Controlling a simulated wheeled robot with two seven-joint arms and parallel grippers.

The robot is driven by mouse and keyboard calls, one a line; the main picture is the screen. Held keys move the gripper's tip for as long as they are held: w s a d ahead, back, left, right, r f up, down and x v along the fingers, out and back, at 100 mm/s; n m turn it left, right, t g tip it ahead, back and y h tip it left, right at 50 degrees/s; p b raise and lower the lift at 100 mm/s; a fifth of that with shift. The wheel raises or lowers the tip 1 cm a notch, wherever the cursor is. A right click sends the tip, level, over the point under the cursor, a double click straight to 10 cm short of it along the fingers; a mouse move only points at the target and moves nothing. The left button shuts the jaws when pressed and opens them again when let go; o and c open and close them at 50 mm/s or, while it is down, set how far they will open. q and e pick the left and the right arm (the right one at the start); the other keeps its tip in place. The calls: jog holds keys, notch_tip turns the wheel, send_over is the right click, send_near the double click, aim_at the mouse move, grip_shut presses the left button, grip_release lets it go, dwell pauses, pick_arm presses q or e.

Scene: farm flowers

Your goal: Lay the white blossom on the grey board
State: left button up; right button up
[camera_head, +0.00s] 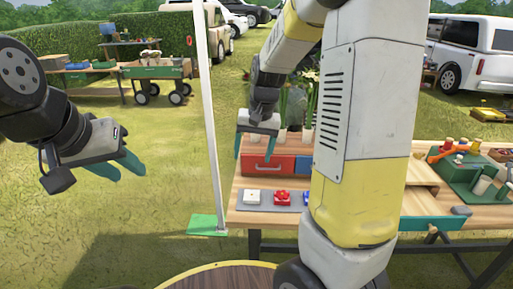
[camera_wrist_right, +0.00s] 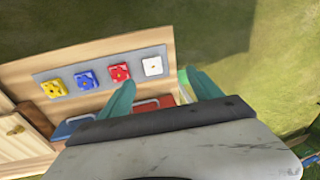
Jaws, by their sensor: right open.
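The white blossom (camera_head: 252,197) is a small white square piece lying flat at the left end of the grey board (camera_head: 267,206) on the wooden table. In the right wrist view the white blossom (camera_wrist_right: 152,66) is at the right end of the grey board (camera_wrist_right: 102,77), beside the red blossom. My right gripper (camera_head: 255,153) is open and empty, above and behind the board, apart from the blossom. Its two teal fingers (camera_wrist_right: 163,90) are spread in the wrist view. My left gripper (camera_head: 130,174) is empty over the grass at the left, its fingers apart.
A red blossom (camera_wrist_right: 119,72), a blue blossom (camera_wrist_right: 86,80) and a yellow blossom (camera_wrist_right: 54,87) share the board. Red and blue drawers (camera_head: 268,164) stand behind it. A white post (camera_head: 210,120) rises left of the table. My right arm hides the table's middle.

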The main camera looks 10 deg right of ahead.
jog(key=s+r+n+t, duration=0.1)
jog(key=s+r+t, duration=0.1)
jog(key=s+r, duration=0.4)
jog(key=s+r+n+t, duration=0.2)
jog(key=s+r, duration=0.4)
jog(key=s, duration=0.6)
jog(key=shift+s+t+y, duration=0.3)
